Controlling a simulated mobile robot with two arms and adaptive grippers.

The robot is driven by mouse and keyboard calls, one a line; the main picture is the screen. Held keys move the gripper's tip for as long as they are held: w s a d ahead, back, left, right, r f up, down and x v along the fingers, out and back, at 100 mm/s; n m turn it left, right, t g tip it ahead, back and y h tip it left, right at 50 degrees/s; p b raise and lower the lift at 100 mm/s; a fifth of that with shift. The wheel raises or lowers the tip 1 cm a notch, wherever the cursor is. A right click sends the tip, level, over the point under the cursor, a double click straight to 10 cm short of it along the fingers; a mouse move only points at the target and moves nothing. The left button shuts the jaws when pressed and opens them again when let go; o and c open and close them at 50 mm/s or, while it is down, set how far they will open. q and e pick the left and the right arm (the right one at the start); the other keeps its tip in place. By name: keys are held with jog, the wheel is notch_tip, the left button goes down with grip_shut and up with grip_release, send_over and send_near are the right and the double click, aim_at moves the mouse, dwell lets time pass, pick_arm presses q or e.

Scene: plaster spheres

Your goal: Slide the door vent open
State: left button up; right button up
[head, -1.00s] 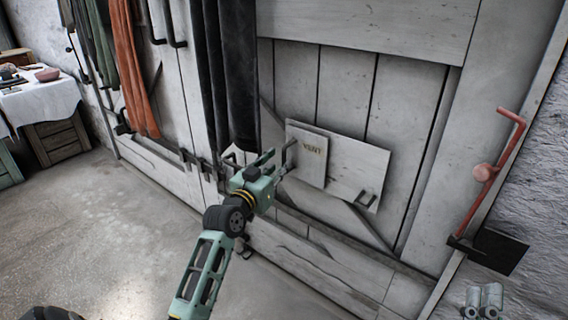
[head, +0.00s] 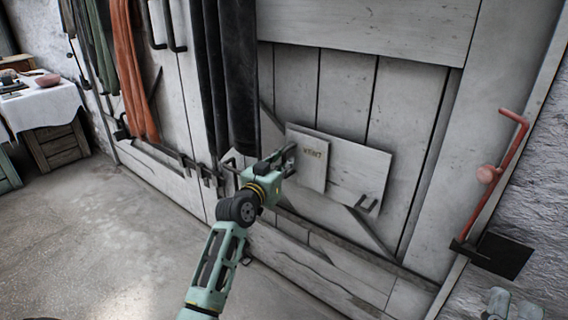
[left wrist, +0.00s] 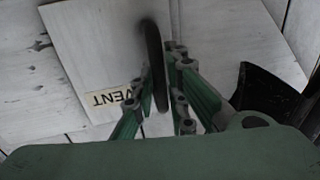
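The door vent is a pale sliding panel (head: 307,160) marked VENT on a wider plate (head: 357,168) low on the grey door. The panel covers the left part of the plate. The panel and its label, upside down, also show in the left wrist view (left wrist: 95,55). A dark upright handle (left wrist: 152,55) stands at the panel's edge. My left gripper (head: 283,157) is at this handle. In the left wrist view its fingers (left wrist: 160,85) lie on both sides of the handle, converging and appearing closed on it. My right gripper is not identifiable.
Dark cloth (head: 238,75) hangs just above my left gripper. A red lever (head: 490,175) is on the right. Grey rounded shapes (head: 510,304) show at the lower right edge. The floor at left is clear.

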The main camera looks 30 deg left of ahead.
aim_at(325, 181)
pick_arm(q)
grip_shut()
jog(key=shift+d, duration=0.1)
pick_arm(e)
jog(key=shift+w, duration=0.1)
